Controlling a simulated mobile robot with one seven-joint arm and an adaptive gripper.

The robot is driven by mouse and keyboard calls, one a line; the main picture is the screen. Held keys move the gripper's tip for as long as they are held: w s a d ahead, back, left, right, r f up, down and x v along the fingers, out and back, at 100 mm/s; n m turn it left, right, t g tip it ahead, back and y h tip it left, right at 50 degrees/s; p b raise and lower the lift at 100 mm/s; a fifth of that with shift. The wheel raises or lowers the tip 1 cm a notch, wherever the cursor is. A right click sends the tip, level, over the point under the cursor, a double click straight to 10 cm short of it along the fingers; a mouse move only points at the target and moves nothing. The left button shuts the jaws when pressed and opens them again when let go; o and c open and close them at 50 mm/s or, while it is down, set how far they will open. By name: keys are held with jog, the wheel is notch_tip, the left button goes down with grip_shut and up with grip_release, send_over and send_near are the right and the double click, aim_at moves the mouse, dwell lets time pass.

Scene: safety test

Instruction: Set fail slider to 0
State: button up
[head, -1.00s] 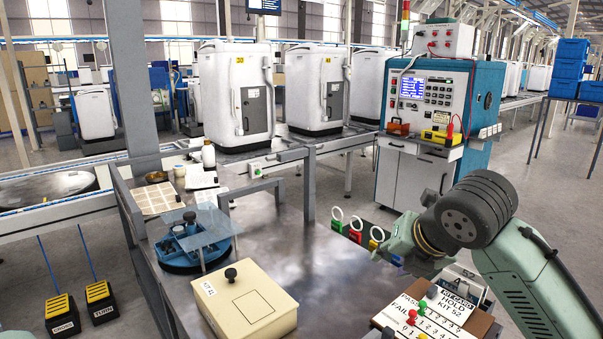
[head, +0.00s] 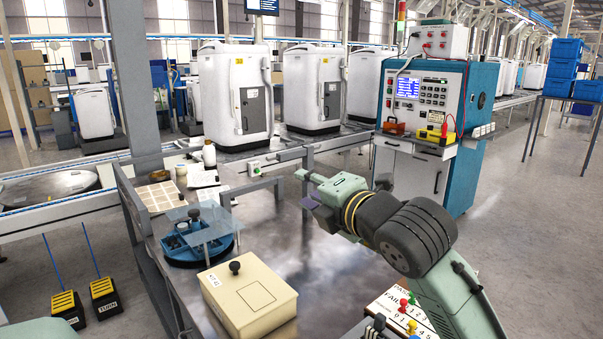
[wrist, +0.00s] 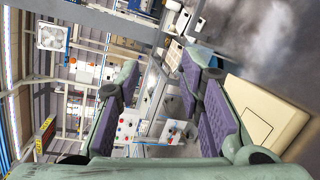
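The PASS/FAIL board (head: 381,301) lies at the front right of the table in the head view, white with printed numbers. A red knob (head: 403,304) and a green knob (head: 411,296) stand on it near the low-number end. My arm covers the board's right part, and the exact slider settings are too small to read. My gripper (head: 312,191) is above the table, up and left of the board, pointing left. In the wrist view its purple-padded fingers (wrist: 160,75) are apart with nothing between them.
A cream box (head: 250,297) with a black knob sits left of the board. Behind it is a blue round fixture (head: 197,240) with a clear plate. A test cabinet (head: 425,125) stands at the back right. The table's middle (head: 300,250) is bare.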

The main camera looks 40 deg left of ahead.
jog(key=s+r, duration=0.1)
jog(key=s+r+m+y, duration=0.1)
jog(key=s+r+y, duration=0.1)
jog(key=shift+s+a+r, duration=0.15)
jog(key=shift+a+r, duration=0.1)
jog(key=shift+r, duration=0.1)
jog(key=shift+f, duration=0.1)
dwell(0.4)
